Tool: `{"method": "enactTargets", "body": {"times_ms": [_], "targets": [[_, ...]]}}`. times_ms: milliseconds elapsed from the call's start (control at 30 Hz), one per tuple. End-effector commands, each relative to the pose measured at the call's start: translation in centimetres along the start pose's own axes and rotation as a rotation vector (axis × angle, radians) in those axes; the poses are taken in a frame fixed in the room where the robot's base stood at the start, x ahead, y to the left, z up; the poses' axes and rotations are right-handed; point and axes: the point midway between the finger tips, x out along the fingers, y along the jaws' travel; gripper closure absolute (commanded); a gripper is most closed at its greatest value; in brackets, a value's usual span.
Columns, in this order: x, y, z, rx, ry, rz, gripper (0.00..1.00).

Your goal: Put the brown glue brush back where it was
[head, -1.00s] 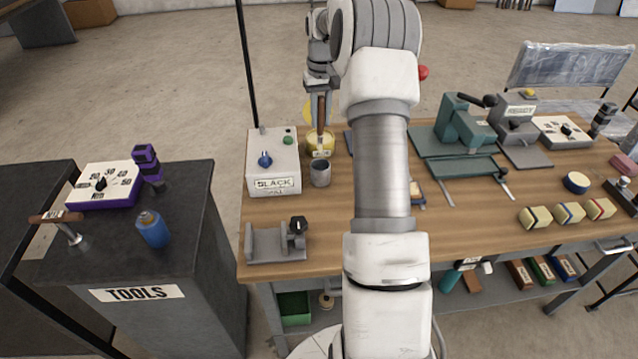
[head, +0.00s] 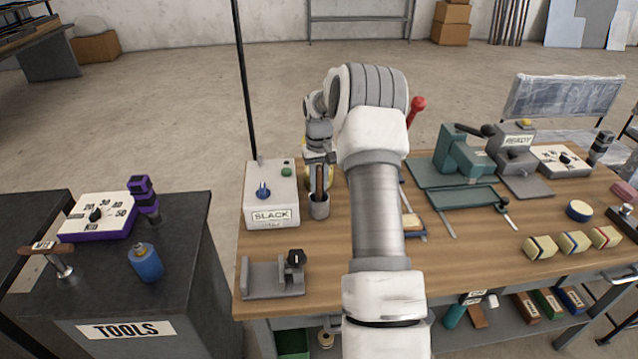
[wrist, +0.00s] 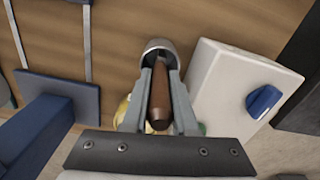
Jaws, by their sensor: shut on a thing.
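The brown glue brush (wrist: 159,92) is between the fingers of my gripper (wrist: 158,75) in the wrist view, its brown handle toward the camera. My gripper is shut on it. In the head view the brush (head: 319,180) hangs upright, with its lower end at the mouth of a small grey cup (head: 319,207). The cup's rim also shows in the wrist view (wrist: 158,44), just beyond the fingertips. The brush's bristle end is hidden, and I cannot tell how deep it sits in the cup.
A white box labelled SLACK (head: 271,213) with a blue knob stands close left of the cup. Something yellow is partly hidden behind my gripper. A grey fixture (head: 272,275) stands in front on the wooden bench (head: 330,285). A green press (head: 462,150) stands to the right.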

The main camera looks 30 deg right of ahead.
Motion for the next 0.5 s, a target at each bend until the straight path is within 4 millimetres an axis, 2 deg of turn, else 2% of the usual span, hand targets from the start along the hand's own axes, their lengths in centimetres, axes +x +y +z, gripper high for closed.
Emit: {"method": "enactTargets", "body": {"times_ms": [300,333,467,500], "targets": [[0.33,0.02,-0.02,0.000,0.001,0.000,1.00],[0.21,0.03,-0.03,0.000,0.001,0.000,0.68],[0.19,0.03,-0.02,0.000,0.001,0.000,0.45],[0.18,0.02,-0.02,0.000,0.001,0.000,0.44]]}}
